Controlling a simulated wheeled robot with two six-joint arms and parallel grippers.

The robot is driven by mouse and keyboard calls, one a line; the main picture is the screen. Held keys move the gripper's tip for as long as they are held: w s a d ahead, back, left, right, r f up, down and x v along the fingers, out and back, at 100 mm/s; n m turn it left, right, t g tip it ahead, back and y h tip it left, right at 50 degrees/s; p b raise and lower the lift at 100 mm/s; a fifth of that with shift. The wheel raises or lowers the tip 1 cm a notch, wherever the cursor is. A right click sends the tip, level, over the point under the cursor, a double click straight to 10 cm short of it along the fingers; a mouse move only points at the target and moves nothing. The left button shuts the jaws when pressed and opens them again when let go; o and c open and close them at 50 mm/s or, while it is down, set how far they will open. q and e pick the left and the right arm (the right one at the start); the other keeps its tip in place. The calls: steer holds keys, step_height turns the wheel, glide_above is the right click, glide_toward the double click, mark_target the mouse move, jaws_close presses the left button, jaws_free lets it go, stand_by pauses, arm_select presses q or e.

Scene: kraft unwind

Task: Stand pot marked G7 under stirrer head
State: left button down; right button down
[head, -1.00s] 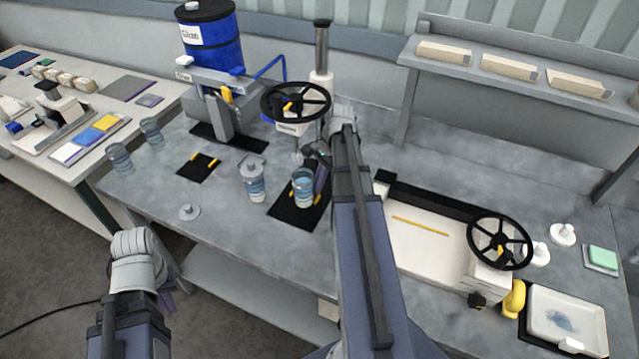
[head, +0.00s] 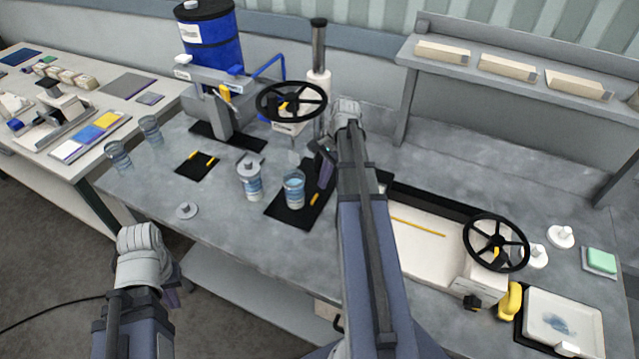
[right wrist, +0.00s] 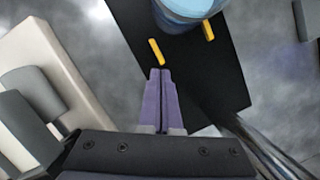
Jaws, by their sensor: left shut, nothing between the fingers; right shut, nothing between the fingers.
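A clear pot with blue contents (head: 294,189) stands upright on a black mat (head: 290,215), in front of the stirrer head (head: 290,128) as the head view shows it. No G7 mark is readable. In the right wrist view the pot (right wrist: 190,10) is cut by the top edge, near two yellow strips (right wrist: 156,52) on the mat. My right gripper (head: 323,160) is shut and empty, just right of the pot; its fingertips (right wrist: 160,74) are apart from it. My left gripper (head: 172,298) is shut and empty, off the bench's front edge.
A lidded pot (head: 250,182) stands close left of the mat. Two more pots (head: 117,157) stand at the bench's left. A loose lid (head: 187,210) lies in front. A handwheel (head: 291,101) overhangs the stirrer head.

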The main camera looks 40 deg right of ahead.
steer(key=p+v, duration=0.8)
steer(key=v, duration=0.1)
steer(key=shift+r, duration=0.45)
steer(key=shift+s, duration=0.15)
